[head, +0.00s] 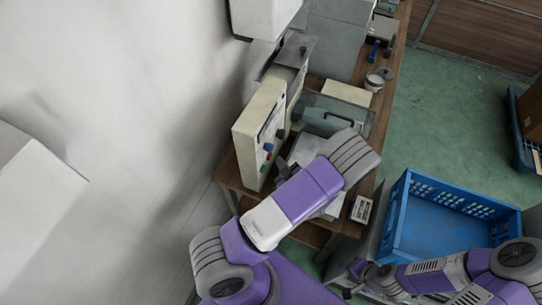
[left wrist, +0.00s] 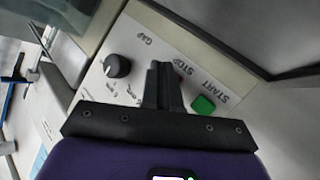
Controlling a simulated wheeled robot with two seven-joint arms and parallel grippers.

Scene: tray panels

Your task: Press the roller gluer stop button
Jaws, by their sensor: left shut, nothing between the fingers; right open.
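The roller gluer's pale control box (head: 259,128) stands at the left of the wooden bench. In the left wrist view the panel (left wrist: 150,38) carries a black knob (left wrist: 117,66), a green button (left wrist: 203,104) beside the word START, and the word STOP. My left gripper (head: 281,166) is shut and empty, close in front of the panel. My right gripper (head: 354,279) is open at the lower right, away from the panel.
A clear guard with a dark handle (head: 339,118) and a white box (head: 346,93) are behind my left arm. A blue crate (head: 440,194) stands right of the bench. A small labelled box (head: 361,209) sits at the bench edge.

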